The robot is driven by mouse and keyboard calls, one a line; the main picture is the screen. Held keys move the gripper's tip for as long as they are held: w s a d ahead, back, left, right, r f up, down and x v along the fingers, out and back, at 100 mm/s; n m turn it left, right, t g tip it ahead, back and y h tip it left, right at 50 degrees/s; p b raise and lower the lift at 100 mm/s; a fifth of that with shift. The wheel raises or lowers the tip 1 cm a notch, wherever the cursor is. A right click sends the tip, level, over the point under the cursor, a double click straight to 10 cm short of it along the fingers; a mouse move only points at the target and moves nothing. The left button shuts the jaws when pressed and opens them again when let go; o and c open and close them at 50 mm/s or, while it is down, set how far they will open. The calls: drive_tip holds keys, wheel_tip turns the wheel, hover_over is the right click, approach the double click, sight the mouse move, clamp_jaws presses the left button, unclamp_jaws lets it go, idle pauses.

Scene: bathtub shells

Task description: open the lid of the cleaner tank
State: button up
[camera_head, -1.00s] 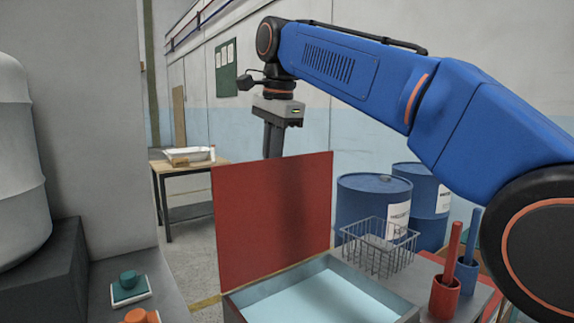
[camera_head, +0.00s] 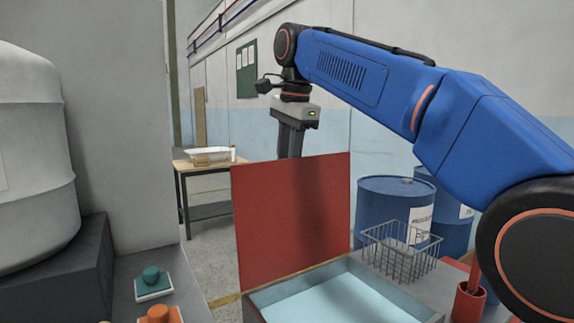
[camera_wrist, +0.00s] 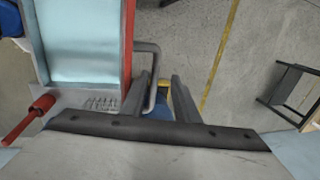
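The red lid (camera_head: 292,220) of the cleaner tank stands upright along the back edge of the open tank (camera_head: 385,285). Pale blue liquid shows inside the tank. My gripper (camera_head: 290,152) points down behind the lid's top edge, and its fingertips are partly hidden there. In the wrist view the two fingers of my gripper (camera_wrist: 162,80) are apart. A grey bent bar handle (camera_wrist: 151,48) runs out from the lid's red edge (camera_wrist: 129,45) and passes between or just below the fingers. I cannot tell if they touch it.
A wire basket (camera_head: 400,252) and a red cup (camera_head: 468,303) stand right of the tank. Blue drums (camera_head: 383,217) stand behind. Open floor (camera_head: 205,262) lies behind the lid.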

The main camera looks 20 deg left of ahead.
drive_tip(key=r, duration=0.4)
drive_tip(key=d+r, duration=0.1)
drive_tip(key=r, duration=0.1)
drive_tip(key=shift+s+r, duration=0.1)
drive_tip(key=shift+s, duration=0.25)
drive_tip(key=shift+s+d+r, duration=0.1)
drive_tip(key=shift+r, duration=0.45)
drive_tip(key=shift+s, duration=0.1)
